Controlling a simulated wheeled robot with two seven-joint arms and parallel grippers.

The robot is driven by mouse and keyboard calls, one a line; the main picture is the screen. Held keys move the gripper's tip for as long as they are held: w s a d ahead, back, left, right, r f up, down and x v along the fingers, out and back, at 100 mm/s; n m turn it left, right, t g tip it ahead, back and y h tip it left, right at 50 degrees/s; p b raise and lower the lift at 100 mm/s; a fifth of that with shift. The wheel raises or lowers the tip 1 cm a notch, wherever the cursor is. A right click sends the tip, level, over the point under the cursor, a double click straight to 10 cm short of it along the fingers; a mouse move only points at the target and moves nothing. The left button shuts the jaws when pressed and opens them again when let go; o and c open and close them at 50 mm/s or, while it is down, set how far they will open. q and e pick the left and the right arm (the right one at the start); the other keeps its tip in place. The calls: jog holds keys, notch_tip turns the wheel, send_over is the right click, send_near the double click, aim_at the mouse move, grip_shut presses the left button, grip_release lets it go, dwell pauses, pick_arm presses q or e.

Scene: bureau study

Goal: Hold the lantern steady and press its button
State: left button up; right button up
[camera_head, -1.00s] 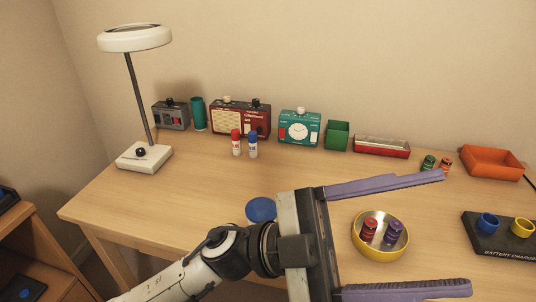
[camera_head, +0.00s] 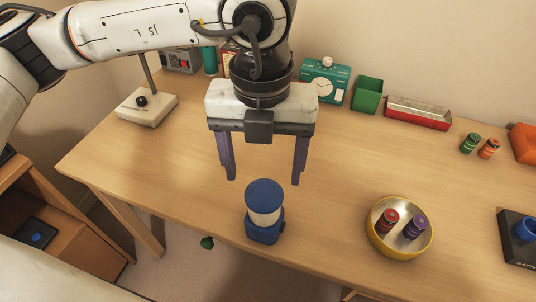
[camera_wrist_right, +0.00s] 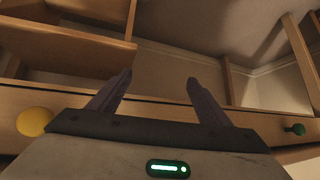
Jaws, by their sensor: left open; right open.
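The lantern (camera_head: 264,213) stands upright near the table's front edge in the head view. It has a blue cap, a cream middle and a blue base; I cannot make out its button. My left gripper (camera_head: 264,181) points down, open and empty, just behind and above the lantern, with its purple fingers spread wider than the cap. No contact with the lantern shows. My right gripper (camera_wrist_right: 158,78) shows in the right wrist view, open with nothing between its fingers, facing the wooden furniture. It is not in the head view.
A yellow-rimmed bowl (camera_head: 380,245) with a red and a purple battery stands right of the lantern. A black charger (camera_head: 520,258) is at the right edge. A teal clock (camera_head: 325,80), green box (camera_head: 367,95) and lamp base (camera_head: 146,107) stand farther back. The table left of the lantern is clear.

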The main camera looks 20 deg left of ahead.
aim_at(264, 189)
pick_arm(q)
notch_tip(264, 189, down, 9)
jog(key=shift+s+f, duration=0.1)
dwell(0.3)
jog(key=c, duration=1.4)
